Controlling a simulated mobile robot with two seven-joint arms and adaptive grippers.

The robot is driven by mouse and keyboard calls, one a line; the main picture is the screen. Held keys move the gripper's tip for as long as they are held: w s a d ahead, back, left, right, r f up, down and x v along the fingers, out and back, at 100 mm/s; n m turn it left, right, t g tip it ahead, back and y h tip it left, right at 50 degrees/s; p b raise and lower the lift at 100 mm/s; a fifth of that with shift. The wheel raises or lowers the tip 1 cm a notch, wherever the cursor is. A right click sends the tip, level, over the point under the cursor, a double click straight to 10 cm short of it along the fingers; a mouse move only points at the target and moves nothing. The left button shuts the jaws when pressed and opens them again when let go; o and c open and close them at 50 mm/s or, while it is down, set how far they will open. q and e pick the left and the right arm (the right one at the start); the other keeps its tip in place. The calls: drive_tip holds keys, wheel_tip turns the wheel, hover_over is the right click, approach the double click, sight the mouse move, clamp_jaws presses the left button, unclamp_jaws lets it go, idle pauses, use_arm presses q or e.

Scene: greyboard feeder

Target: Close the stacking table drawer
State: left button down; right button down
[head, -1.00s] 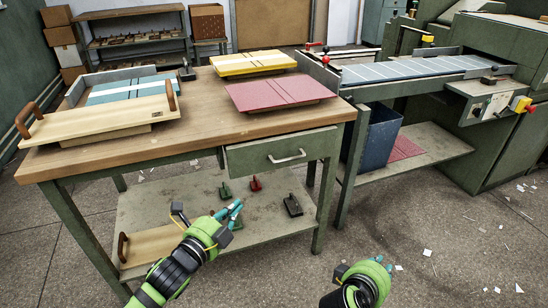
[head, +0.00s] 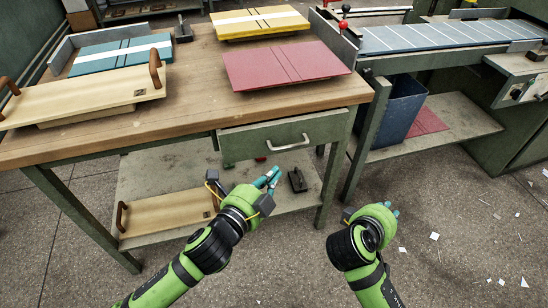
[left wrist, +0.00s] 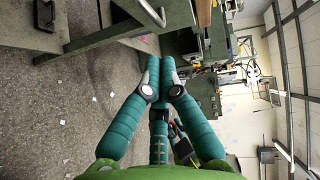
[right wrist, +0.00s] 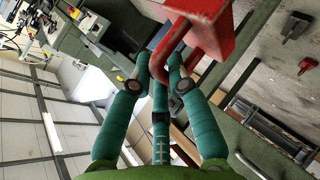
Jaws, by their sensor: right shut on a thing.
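The stacking table (head: 185,75) has a wooden top and a grey-green frame. Its drawer (head: 250,143) is under the front edge at the right, with a pale bow handle (head: 289,143). The drawer front stands a little forward of the frame; its inside is hidden. The handle also shows in the left wrist view (left wrist: 152,12). My left gripper (head: 272,178) is below and in front of the drawer, apart from it, with fingers together and empty. My right gripper (head: 392,209) is right of the drawer, shut on the curved part of a red thing (right wrist: 205,30); the head view hides this thing.
Red (head: 285,68), yellow (head: 260,22) and teal (head: 120,53) boards and a wooden tray (head: 85,95) lie on the table. The lower shelf (head: 160,172) holds a black clamp (head: 297,180). A blue bin (head: 395,112) stands right. Floor before the table is clear except paper scraps.

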sight(275, 138)
use_arm(q)
drive_tip(key=shift+w+d+f+b, duration=0.1)
drive_tip(key=shift+w+f, duration=0.1)
drive_tip(key=shift+w, duration=0.9)
drive_tip(key=shift+w+a+f+b, duration=0.1)
drive_tip(key=shift+w+f+b, duration=0.1)
drive_tip(key=shift+w, duration=0.9)
drive_tip(key=shift+w+d+f+b, duration=0.1)
drive_tip(key=shift+w+f, duration=0.1)
drive_tip(key=shift+w, duration=0.9)
drive_tip(key=w, duration=0.1)
drive_tip(key=w+a, duration=0.1)
drive_tip(key=w, duration=0.2)
drive_tip(key=shift+w+a, duration=0.25)
drive_tip(key=shift+r, duration=0.1)
drive_tip(key=shift+p, duration=0.3)
